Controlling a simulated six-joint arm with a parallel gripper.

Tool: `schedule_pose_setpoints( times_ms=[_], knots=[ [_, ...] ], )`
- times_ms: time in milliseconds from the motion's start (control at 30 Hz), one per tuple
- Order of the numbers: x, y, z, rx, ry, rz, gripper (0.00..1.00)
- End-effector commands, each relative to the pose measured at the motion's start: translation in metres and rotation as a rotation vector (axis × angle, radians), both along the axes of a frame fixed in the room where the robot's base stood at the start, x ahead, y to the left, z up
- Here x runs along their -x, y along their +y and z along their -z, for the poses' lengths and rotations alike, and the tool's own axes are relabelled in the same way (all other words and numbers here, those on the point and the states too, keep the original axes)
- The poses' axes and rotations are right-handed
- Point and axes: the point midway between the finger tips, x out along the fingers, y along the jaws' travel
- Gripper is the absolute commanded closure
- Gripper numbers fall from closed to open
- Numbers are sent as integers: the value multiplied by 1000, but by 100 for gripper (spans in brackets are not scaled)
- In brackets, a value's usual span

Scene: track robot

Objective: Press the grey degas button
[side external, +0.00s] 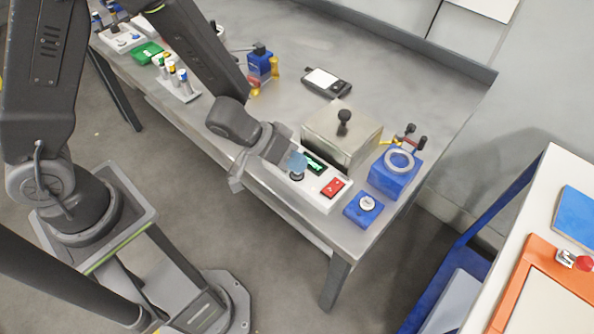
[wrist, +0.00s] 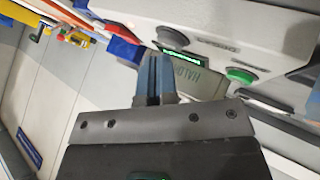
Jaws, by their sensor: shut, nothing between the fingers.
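The white control panel (side external: 318,200) is on the front of a metal bath unit near the table's front edge. My gripper (side external: 297,162) is over it with its blue-grey fingers shut and empty. A dark round button (side external: 296,177) shows just below the fingertips; I cannot tell whether they touch it. In the wrist view my shut fingers (wrist: 157,65) point at the panel beside the green-lit display (wrist: 180,53). A round grey button (wrist: 172,38) is just beyond the tips, and a green button (wrist: 240,76) is farther right.
A red switch (side external: 332,187) is on the panel's right end. The metal lid with a black knob (side external: 343,118) rises behind it. Blue devices (side external: 396,172) stand to the right. A black scale (side external: 327,82) and a vial rack (side external: 178,82) are farther back and left.

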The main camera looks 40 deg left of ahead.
Motion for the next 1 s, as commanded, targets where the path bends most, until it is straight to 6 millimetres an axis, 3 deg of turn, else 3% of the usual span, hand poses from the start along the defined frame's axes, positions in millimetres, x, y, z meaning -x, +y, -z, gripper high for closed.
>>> schedule_pose_setpoints(
  times_ms=[700, 1000],
  knots=[
    [0, 0, 5, 0, 0, 0, 100],
    [0, 0, -6, -1, -1, 1, 100]
  ],
)
